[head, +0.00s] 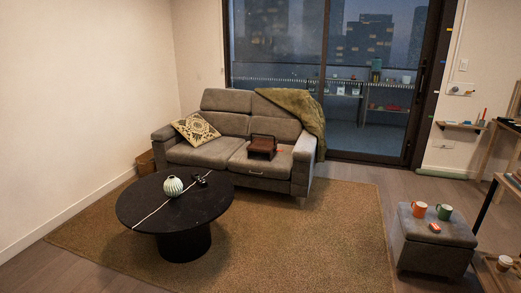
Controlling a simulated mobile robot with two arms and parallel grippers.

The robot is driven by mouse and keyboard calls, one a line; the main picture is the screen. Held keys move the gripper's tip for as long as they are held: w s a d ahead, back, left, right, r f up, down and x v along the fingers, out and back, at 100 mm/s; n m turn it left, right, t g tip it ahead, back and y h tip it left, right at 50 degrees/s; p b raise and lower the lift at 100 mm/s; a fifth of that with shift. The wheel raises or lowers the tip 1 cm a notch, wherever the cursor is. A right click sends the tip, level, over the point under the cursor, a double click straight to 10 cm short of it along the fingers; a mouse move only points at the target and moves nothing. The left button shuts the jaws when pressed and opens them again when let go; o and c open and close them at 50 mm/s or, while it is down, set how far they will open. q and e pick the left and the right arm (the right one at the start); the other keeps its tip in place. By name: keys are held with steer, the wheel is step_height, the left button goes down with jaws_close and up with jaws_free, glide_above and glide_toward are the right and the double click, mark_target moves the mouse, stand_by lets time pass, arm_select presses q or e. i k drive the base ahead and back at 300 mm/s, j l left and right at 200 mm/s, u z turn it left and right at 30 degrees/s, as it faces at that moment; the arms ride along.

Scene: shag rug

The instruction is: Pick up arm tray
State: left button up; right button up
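A dark brown wooden object that looks like the arm tray (262,146) sits on the right seat cushion of the grey sofa (226,172). It has a raised part at the back, and a small red item lies beside its right side. It is far across the room from my camera. Neither of my grippers shows in the head view.
A round black coffee table (160,220) with a striped vase (173,186) stands left of centre on a brown rug (290,235). A grey ottoman (430,245) with two mugs stands at right. The rug is clear between table and ottoman.

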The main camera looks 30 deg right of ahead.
mark_target(262, 145)
steer(key=i+l+z, duration=0.9)
steer(key=i, duration=0.7)
steer(key=i+z, duration=0.4)
steer(key=i, duration=0.65)
